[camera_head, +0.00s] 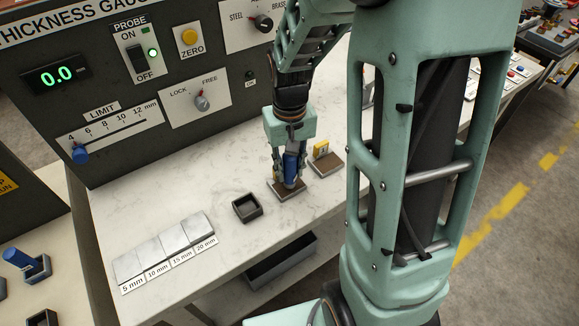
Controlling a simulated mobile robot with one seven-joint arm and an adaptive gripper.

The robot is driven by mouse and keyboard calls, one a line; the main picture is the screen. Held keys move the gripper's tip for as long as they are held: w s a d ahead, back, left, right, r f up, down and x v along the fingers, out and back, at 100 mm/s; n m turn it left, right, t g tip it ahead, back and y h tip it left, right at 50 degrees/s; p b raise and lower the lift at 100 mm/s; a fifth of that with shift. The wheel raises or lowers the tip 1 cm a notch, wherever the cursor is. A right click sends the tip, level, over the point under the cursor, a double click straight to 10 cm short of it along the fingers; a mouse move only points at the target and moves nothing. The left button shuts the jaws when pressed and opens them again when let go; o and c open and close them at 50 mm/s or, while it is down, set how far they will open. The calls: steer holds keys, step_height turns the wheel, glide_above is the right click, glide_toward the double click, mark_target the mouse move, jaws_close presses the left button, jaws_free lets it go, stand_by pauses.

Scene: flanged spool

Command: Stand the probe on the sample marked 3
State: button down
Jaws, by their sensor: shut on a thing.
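My gripper (289,180) points down and is shut on the blue probe (291,167). The probe is upright, its lower end at or just over a flat brown sample (283,195) on the bench; I cannot tell whether it touches. Any number tag of this sample is hidden behind my gripper. A second brown sample (328,165) lies just to the right, with a yellow tag (321,149) standing at its back; its number is too small to read.
An empty dark square holder (246,208) stands left of the samples. Gauge blocks (165,243) marked 5 to 20 mm lie at the front left. The panel's display (56,74) reads 0.0, and a green lamp (153,53) glows beside the probe switch. My arm hides the bench's right part.

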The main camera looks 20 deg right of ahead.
steer(key=shift+s+f+b, duration=0.1)
steer(key=shift+f+b, duration=0.25)
steer(key=shift+f, duration=0.1)
stand_by(1.1)
steer(key=shift+r+p, duration=2.85)
steer(key=shift+r, duration=0.75)
steer(key=shift+f, duration=0.2)
